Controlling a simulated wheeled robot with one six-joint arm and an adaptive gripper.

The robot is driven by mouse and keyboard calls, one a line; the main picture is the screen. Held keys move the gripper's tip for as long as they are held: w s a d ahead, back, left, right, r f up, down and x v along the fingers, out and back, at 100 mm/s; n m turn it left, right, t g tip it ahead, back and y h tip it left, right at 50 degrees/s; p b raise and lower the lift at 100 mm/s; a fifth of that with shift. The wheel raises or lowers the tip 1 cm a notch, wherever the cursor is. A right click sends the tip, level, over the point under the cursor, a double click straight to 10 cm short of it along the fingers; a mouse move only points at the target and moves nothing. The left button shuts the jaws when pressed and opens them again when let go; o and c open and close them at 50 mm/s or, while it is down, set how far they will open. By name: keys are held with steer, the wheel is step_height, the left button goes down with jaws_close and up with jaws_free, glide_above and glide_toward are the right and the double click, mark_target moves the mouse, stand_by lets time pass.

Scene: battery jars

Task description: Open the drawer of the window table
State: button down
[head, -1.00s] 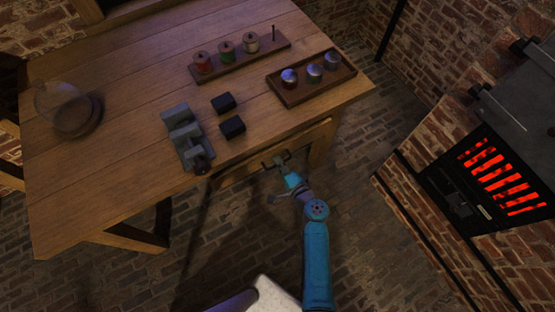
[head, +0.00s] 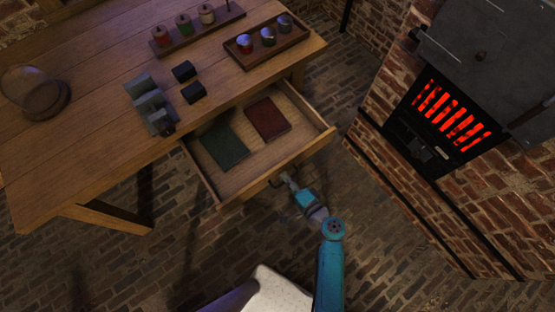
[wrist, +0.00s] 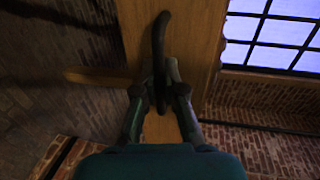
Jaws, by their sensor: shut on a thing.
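The wooden window table (head: 95,120) fills the left of the head view. Its drawer (head: 320,136) is pulled well out toward me. Inside lie a dark green flat book-like item (head: 224,143) and a dark red one (head: 268,119), side by side. My gripper (head: 285,178) is at the drawer front, at its dark handle (head: 274,184). In the wrist view, the fingers of my gripper (wrist: 160,85) are closed around the dark curved handle (wrist: 159,45), with the wooden drawer front (wrist: 198,40) behind it.
On the table top are a tray with several jars (head: 300,45), a rack with spools (head: 160,51), a grey metal device (head: 150,105), two black blocks (head: 194,92) and a glass dome (head: 45,95). A glowing stove (head: 450,115) stands at right. Brick floor lies between.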

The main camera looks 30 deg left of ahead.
steer(key=shift+f+v, duration=0.2)
steer(key=shift+v, duration=0.85)
steer(key=shift+f+v, duration=0.25)
steer(key=shift+v, duration=0.8)
steer(key=c, duration=1.2)
jaws_free()
steer(key=shift+c, duration=0.2)
steer(key=shift+d, duration=0.1)
steer(key=v, duration=1.2)
